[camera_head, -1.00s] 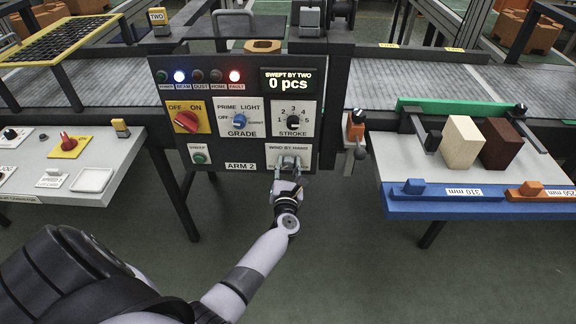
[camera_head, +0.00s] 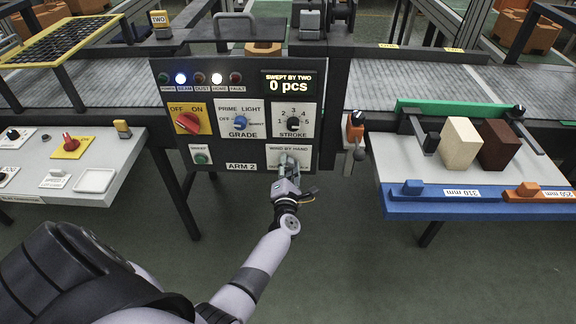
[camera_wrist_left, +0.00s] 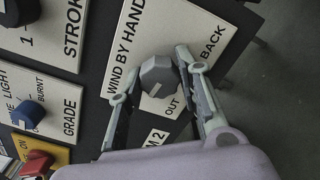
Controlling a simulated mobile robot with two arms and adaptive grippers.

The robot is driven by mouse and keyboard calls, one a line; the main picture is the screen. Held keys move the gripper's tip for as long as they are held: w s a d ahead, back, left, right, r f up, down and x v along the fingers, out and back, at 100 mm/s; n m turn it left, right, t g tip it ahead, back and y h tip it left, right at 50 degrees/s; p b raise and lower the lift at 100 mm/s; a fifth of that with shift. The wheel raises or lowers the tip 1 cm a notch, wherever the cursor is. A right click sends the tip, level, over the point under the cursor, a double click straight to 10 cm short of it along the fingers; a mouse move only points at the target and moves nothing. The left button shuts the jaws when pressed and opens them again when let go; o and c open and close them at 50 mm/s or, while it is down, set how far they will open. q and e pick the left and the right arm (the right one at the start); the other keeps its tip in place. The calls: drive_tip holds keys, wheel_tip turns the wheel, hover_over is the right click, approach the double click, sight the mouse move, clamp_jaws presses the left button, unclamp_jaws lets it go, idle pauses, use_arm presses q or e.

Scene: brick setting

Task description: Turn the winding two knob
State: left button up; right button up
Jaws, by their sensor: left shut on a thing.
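The winding knob is a grey faceted knob on the white WIND BY HAND plate (camera_head: 306,150) at the lower right of the dark ARM 2 panel. In the head view it is mostly hidden by my left gripper (camera_head: 288,167). In the left wrist view the knob (camera_wrist_left: 158,75) sits between the two fingers of my left gripper (camera_wrist_left: 160,88), which is shut on it. The plate there also reads OUT and BACK. My right gripper is not in view.
The same panel (camera_head: 232,148) carries a red OFF/ON switch (camera_head: 187,122), a blue GRADE knob (camera_head: 240,123) and a black STROKE knob (camera_head: 293,123). Its display (camera_head: 289,83) reads 0 pcs. A lever (camera_head: 356,133) and a table with blocks (camera_head: 461,143) stand right.

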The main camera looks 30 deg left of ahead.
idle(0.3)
use_arm(q)
drive_tip(key=o, duration=1.1)
drive_tip(key=shift+o, duration=0.2)
drive_tip(key=v, duration=1.2)
